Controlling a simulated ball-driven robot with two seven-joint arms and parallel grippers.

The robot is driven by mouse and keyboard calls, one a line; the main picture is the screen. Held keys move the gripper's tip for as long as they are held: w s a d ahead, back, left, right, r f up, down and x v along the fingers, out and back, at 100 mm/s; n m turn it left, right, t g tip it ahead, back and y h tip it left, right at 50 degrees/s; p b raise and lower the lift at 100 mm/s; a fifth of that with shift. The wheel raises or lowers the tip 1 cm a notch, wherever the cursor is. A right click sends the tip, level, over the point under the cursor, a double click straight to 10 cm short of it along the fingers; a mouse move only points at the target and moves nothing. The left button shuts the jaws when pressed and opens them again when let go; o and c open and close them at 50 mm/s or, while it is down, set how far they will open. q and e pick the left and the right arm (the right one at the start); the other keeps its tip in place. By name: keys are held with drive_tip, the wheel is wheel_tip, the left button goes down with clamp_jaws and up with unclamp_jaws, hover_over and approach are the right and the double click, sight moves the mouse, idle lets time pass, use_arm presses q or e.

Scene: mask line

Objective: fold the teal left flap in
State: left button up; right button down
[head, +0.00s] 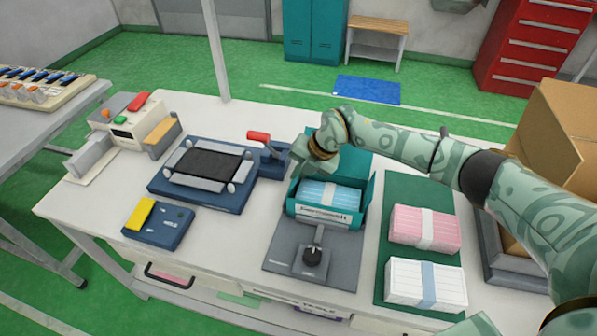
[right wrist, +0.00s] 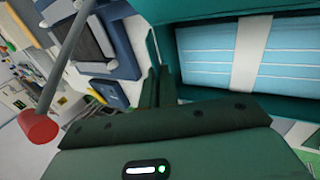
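The teal box (head: 330,219) stands open on the grey fixture, its lid raised at the back. A banded stack of light blue masks (head: 328,195) lies inside; it also fills the upper right of the right wrist view (right wrist: 205,55). The right flap (head: 371,190) stands up and leans slightly outward. My right gripper (head: 303,158) is at the box's back left corner, by the left flap. Its fingertips are hard to make out, and I cannot tell whether they touch the flap. The left flap is mostly hidden in the head view. My left gripper is out of view.
A red-handled lever (head: 259,137) stands just left of my right gripper, beside a blue tray fixture (head: 190,193). Pink (head: 408,222) and white (head: 405,280) mask stacks lie on a green mat to the right.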

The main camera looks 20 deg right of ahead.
drive_tip(key=shift+s+d+f+t+y, duration=0.25)
drive_tip(key=shift+d+t+y, duration=0.15)
drive_tip(key=shift+y, duration=0.3)
drive_tip(key=shift+s+d+f+t+y+b, duration=0.15)
drive_tip(key=shift+f+t+y+b, duration=0.1)
drive_tip(key=shift+t+y+b, duration=0.25)
drive_tip(key=shift+s+d+f+t+y+b, duration=0.15)
drive_tip(key=shift+f+t+y+b, duration=0.3)
drive_tip(key=shift+y+b, duration=0.4)
drive_tip(key=shift+d+t+y+b, duration=0.1)
drive_tip(key=shift+t+y+b, duration=0.35)
drive_tip(key=shift+y+b, duration=0.35)
drive_tip(key=shift+r, duration=0.1)
drive_tip(key=c, duration=1.6)
unclamp_jaws()
drive_tip(key=shift+c, duration=0.2)
